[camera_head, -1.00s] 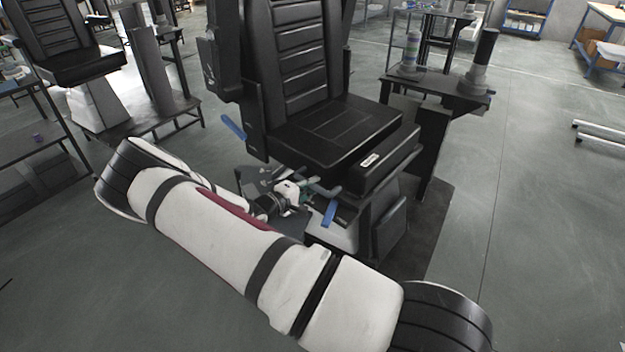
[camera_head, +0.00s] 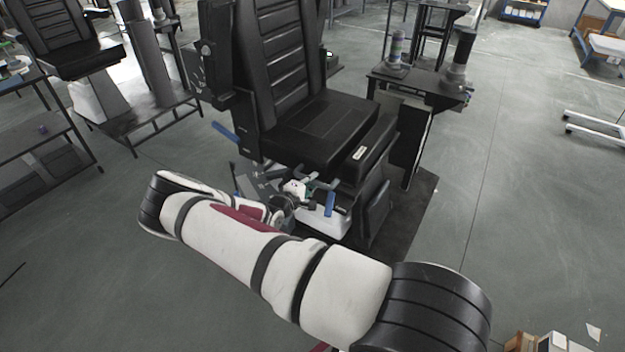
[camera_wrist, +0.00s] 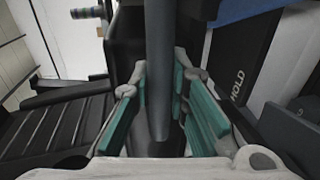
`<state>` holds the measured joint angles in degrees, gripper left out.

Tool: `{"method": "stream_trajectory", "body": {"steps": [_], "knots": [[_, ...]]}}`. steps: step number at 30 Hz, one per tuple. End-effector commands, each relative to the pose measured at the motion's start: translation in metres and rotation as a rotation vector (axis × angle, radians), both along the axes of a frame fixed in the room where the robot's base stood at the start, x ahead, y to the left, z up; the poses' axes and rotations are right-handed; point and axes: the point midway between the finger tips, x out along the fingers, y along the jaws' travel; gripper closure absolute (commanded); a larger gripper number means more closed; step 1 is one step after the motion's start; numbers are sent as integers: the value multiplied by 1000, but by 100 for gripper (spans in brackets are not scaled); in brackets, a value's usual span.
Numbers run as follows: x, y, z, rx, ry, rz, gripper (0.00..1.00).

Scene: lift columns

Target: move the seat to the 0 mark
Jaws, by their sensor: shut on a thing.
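The black padded seat (camera_head: 320,128) stands upright near the centre of the head view, on a light pedestal over a dark floor plate. My gripper (camera_head: 296,190) is low at its near side, below the cushion. In the wrist view my gripper (camera_wrist: 160,88) has its teal-padded fingers on both sides of a dark grey bar (camera_wrist: 160,50) and is shut on it. A blue-ended handle (camera_head: 331,203) is just right of my gripper; another blue handle (camera_head: 225,131) sticks out left of the seat. I cannot make out a 0 mark or scale.
A dark panel lettered HOLD (camera_wrist: 237,85) is right of the bar in the wrist view. A dark stand (camera_head: 415,82) with cylinders is behind the seat to the right. A second seat (camera_head: 80,58) and a shelf (camera_head: 45,140) are at left.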

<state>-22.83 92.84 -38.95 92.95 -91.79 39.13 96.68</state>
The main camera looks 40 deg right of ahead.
Motion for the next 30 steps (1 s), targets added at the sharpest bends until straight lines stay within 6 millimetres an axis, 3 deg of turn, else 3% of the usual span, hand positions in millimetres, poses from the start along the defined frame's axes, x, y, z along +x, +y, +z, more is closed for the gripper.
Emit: {"method": "stream_trajectory", "body": {"steps": [11,12,15,25,30], "knots": [[-8,-6,-2,-3,8,-13,100],[-9,-6,-2,-3,9,-14,80],[-7,-6,-2,-3,7,-12,64],[-5,-1,0,-2,4,-5,64],[-11,18,4,-1,3,-4,64]]}}
